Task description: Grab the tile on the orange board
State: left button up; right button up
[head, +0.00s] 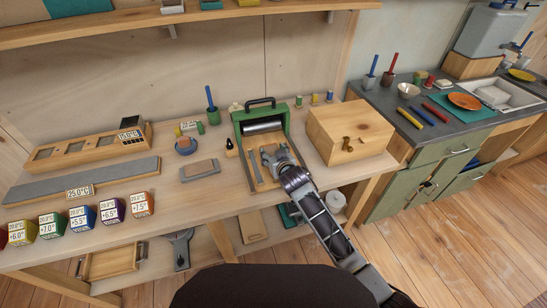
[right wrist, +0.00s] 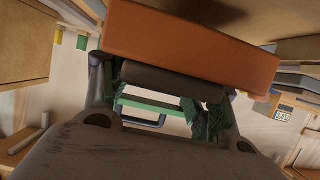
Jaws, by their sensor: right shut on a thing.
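My right gripper (head: 271,158) is over the wooden bed (head: 254,184) of a green press with a grey roller (head: 263,127). In the right wrist view, a thick orange-brown slab (right wrist: 190,45) spans the top of the picture, right at the gripper's fingers. The gripper is shut on it. I cannot tell for sure whether this slab is the tile or the orange board. My left gripper is not in view.
A wooden box (head: 348,128) with knobs stands close on the right of the press. Several coloured number blocks (head: 82,217) line the bench's front left. A sink counter (head: 440,115) with an orange plate (head: 464,101) is at the right.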

aim_at(273, 154)
notch_tip(273, 154, up, 7)
jog(key=shift+r, duration=0.45)
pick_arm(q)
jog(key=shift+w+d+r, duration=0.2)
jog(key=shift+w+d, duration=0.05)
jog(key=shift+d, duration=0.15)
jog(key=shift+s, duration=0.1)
